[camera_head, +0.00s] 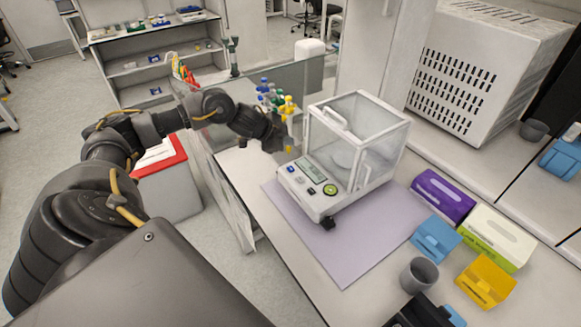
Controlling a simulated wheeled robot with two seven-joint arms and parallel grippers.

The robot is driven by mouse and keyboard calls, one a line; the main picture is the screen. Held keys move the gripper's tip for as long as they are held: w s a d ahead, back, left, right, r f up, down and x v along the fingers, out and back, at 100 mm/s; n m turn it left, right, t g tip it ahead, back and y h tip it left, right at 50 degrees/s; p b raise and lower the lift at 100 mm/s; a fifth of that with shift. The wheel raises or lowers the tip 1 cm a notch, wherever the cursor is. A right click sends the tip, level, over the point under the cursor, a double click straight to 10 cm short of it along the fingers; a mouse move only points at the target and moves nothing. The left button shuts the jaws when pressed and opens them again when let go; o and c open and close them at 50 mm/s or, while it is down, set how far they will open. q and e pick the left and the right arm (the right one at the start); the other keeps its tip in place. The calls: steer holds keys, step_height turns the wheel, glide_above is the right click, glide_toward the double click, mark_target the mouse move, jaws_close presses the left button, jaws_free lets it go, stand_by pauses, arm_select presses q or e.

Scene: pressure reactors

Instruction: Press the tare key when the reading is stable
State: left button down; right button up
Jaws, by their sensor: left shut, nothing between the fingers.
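An analytical balance (322,202) with a clear glass draft shield stands on the lilac mat (350,255) on the bench. Its front panel has a grey-green display (311,169), a round green key (330,190) and a blue key (291,170), with smaller keys between them. The digits and key labels are too small to read. My left gripper (284,147) is shut and empty, behind and above the panel's left end, beside the glass shield. It appears apart from the keys. My right gripper is not in view.
Yellow, green and blue-capped items (287,106) stand close behind my left gripper. Purple (442,196) and white-green boxes (497,236), blue (436,238) and yellow holders (485,280) and a grey cup (419,275) stand right of the mat. The mat's front is clear.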

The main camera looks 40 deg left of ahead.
arm_select(q)
steer(key=b, duration=0.8)
glide_above(291, 169)
steer(key=s, duration=0.1)
steer(key=f, duration=0.7)
steer(key=shift+a+f, duration=0.3)
steer(key=shift+a, duration=0.05)
steer(key=shift+f, duration=0.65)
steer(key=shift+f, duration=0.4)
steer(key=shift+f+b, duration=0.35)
steer(key=shift+f, duration=0.05)
stand_by(0.9)
steer(key=shift+r, duration=0.1)
steer(key=shift+r+p, duration=0.75)
steer(key=shift+p, duration=0.2)
